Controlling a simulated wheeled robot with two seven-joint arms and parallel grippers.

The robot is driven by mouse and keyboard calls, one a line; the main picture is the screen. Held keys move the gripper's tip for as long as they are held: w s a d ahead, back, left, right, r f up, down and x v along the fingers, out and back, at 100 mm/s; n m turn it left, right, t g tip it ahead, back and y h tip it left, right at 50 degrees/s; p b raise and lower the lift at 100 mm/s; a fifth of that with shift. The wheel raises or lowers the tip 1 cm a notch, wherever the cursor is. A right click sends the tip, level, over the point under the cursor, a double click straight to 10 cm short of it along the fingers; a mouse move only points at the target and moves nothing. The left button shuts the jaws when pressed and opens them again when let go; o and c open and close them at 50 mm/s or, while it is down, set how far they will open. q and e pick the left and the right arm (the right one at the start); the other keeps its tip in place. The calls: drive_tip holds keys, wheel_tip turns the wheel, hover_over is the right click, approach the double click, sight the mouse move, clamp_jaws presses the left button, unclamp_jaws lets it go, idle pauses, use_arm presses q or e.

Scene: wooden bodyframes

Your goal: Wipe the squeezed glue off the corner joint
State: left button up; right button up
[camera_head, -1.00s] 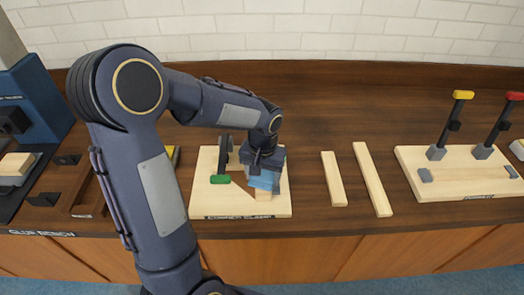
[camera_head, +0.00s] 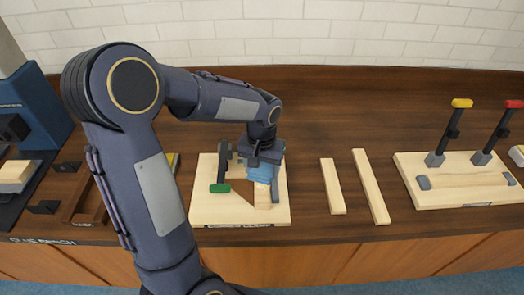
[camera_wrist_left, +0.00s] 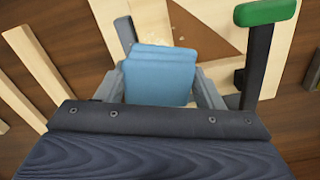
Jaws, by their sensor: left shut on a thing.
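My left gripper (camera_head: 262,166) reaches down over the corner clamp board (camera_head: 208,211) and is shut on a folded blue cloth (camera_head: 259,175). In the left wrist view the cloth (camera_wrist_left: 160,75) sits between the two grey fingers. Pale wooden strips (camera_head: 263,197) form the corner on the board, with a brown triangular piece (camera_wrist_left: 208,25) between them. Small pale specks show just past the cloth in the wrist view; I cannot tell if they are glue. The cloth hides part of the joint, and its contact with the wood is unclear. My right gripper is not in view.
The clamp's green handle (camera_head: 220,188) stands close left of the cloth. Two loose strips (camera_head: 333,187) (camera_head: 371,187) lie to the right. Farther right is a board (camera_head: 420,195) with yellow and red clamps. A brown tray (camera_head: 85,205) lies left, partly behind my arm.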

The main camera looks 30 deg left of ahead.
use_arm(q)
drive_tip(key=shift+w+a+r+p, duration=0.1)
drive_tip(key=shift+w+r+p, duration=0.1)
drive_tip(key=shift+r+p, duration=1.45)
drive_tip(key=shift+r, duration=0.7)
